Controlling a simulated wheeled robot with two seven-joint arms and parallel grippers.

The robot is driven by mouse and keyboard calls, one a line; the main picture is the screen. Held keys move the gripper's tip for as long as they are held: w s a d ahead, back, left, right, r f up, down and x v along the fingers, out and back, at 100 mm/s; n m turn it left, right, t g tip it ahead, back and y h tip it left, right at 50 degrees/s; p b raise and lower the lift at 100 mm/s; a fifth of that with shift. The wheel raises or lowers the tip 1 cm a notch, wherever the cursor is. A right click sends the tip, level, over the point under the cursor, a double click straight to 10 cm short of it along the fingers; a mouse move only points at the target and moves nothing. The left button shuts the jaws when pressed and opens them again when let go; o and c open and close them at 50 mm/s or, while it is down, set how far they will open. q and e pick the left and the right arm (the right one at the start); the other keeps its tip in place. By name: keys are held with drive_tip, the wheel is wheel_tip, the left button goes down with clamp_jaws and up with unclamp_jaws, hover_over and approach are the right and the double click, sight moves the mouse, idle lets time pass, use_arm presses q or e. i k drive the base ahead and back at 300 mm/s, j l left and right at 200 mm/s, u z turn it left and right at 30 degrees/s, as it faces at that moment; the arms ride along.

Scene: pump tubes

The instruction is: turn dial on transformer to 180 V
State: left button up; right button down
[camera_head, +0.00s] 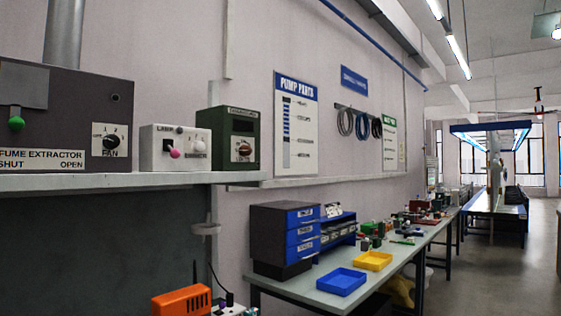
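A green box (231,138) with a dark display window stands at the right end of the wall shelf. I take it to be the transformer, but its label is too small to read. A brown-red dial (243,148) sits on its front, below the window. I cannot read the dial's setting or scale from here. Neither of my grippers is in view.
Left of it on the shelf (120,181) are a white box (175,148) with a pink-tipped lever and a dark fume extractor (75,118). A workbench (308,289) with blue drawers (303,238) and trays is at right. The right floor is clear.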

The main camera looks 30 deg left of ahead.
sight(244, 150)
drive_tip(key=i+u, duration=0.2)
drive_tip(key=i, duration=0.3)
drive_tip(key=i+l+u, duration=0.15)
drive_tip(key=i, duration=0.3)
drive_tip(key=i+l+u, duration=0.2)
drive_tip(key=i, duration=0.25)
drive_tip(key=i+l+u, duration=0.5)
drive_tip(key=i, duration=0.15)
